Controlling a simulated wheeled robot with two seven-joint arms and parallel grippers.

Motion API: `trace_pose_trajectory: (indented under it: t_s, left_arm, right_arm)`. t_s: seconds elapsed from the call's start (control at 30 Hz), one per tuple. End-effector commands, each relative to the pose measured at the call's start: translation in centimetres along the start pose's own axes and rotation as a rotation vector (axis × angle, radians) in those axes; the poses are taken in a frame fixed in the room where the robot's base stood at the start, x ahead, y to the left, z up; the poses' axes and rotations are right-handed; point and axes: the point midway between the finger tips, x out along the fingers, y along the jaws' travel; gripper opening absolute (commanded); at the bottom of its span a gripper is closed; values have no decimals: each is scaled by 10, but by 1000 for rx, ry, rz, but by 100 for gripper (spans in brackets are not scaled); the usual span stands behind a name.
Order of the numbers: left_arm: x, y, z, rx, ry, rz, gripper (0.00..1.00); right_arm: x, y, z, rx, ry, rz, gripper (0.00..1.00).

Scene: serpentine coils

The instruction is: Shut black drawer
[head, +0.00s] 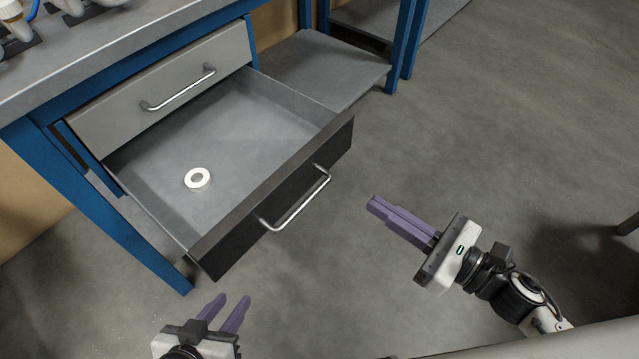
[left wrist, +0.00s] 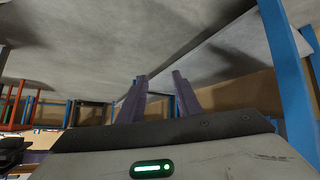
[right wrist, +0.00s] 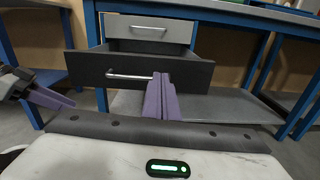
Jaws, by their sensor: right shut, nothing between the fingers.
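The black drawer (head: 284,207) is pulled out below a closed grey drawer (head: 165,87) in the blue-framed bench. It has a silver bar handle (head: 297,203) and a white ring (head: 197,179) lies inside it. In the right wrist view the black front (right wrist: 90,68) and its handle (right wrist: 130,76) face me. My right gripper (head: 373,206) is shut and empty, to the right of the drawer front and apart from it. My left gripper (head: 230,305) is open and empty, below the drawer's near left corner in the head view. In the left wrist view its two fingers (left wrist: 157,82) stand apart.
The bench top (head: 100,52) holds partly visible items at the upper left. A grey lower shelf (head: 325,68) lies behind the drawer. A blue bench leg (head: 110,215) stands left of the drawer. The floor (head: 480,130) to the right is clear.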

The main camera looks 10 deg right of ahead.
Motion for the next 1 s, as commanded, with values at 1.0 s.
trace_pose_trajectory:
  t_s: [1.0]
  left_arm:
    - [-1,1,-1,6,2,2,31]
  right_arm:
    - [139,5,0,-62,-3,20,0]
